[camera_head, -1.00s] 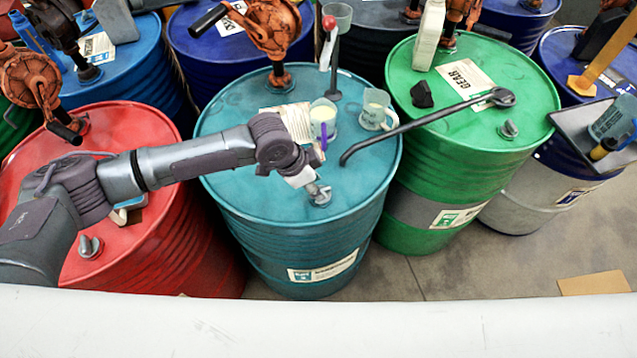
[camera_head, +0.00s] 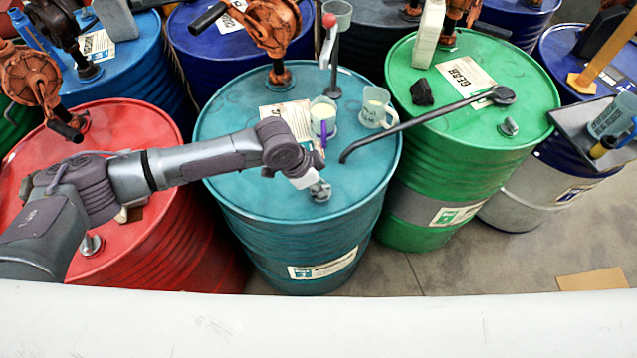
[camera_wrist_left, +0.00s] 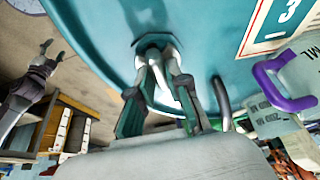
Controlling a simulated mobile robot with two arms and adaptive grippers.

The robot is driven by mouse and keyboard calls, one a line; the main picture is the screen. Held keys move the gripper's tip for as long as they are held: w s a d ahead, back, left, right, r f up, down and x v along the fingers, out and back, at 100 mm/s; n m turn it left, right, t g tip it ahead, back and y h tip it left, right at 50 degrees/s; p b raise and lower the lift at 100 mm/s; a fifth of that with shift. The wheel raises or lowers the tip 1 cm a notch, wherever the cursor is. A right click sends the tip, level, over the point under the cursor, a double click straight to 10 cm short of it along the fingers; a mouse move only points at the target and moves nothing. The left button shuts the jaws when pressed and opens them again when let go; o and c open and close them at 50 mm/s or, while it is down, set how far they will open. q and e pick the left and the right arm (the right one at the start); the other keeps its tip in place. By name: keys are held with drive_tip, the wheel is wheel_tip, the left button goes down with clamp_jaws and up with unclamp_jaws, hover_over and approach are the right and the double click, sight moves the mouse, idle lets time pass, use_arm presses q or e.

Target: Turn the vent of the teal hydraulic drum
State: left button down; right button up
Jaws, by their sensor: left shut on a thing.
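The teal hydraulic drum (camera_head: 245,185) stands upright in the middle of the head view. Its metal vent (camera_head: 320,191) sits on the lid near the front edge. My left gripper (camera_head: 308,181) is down at the vent, reaching in from the left. In the left wrist view, the gripper's two dark fingers (camera_wrist_left: 160,98) are closed on the silvery vent (camera_wrist_left: 152,48), one on each side. The fingers partly hide the vent, and its exact angle is hard to tell.
A long dark rod (camera_head: 420,122) reaches from the teal lid to the green drum (camera_head: 470,95). A red drum (camera_head: 125,125) stands left.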

use_arm(q)
drive_tip(key=m+g+b, duration=0.1)
drive_tip(key=m+b, duration=0.1)
drive_tip(key=m, duration=0.1)
drive_tip(key=shift+w+f+m, duration=0.1)
drive_tip(key=shift+w+m, duration=0.05)
drive_tip(key=shift+m, duration=0.25)
drive_tip(key=m+g+b, duration=0.1)
drive_tip(key=m+b, duration=0.1)
drive_tip(key=m+g+b, duration=0.1)
drive_tip(key=m+b, duration=0.1)
drive_tip(key=m, duration=0.1)
drive_tip(key=shift+w+d+g, duration=0.1)
drive_tip(key=shift+w+g, duration=0.05)
drive_tip(key=shift+g, duration=0.15)
drive_tip(key=m+b, duration=0.1)
drive_tip(key=m, duration=0.1)
drive_tip(key=m+g+y+b, duration=0.1)
drive_tip(key=m+b, duration=0.1)
drive_tip(key=m, duration=0.1)
drive_tip(key=shift+y, duration=0.3)
drive_tip(key=shift+w+m+g+y+b, duration=0.1)
drive_tip(key=shift+m+g+y+b, duration=0.35)
drive_tip(key=shift+m, duration=0.6)
drive_tip(key=shift+m+g+y+b, duration=0.1)
drive_tip(key=shift+m+y+b, duration=0.15)
drive_tip(key=shift+m+b, duration=0.6)
drive_tip(key=shift+r+m, duration=0.2)
drive_tip(key=shift+m, duration=0.1)
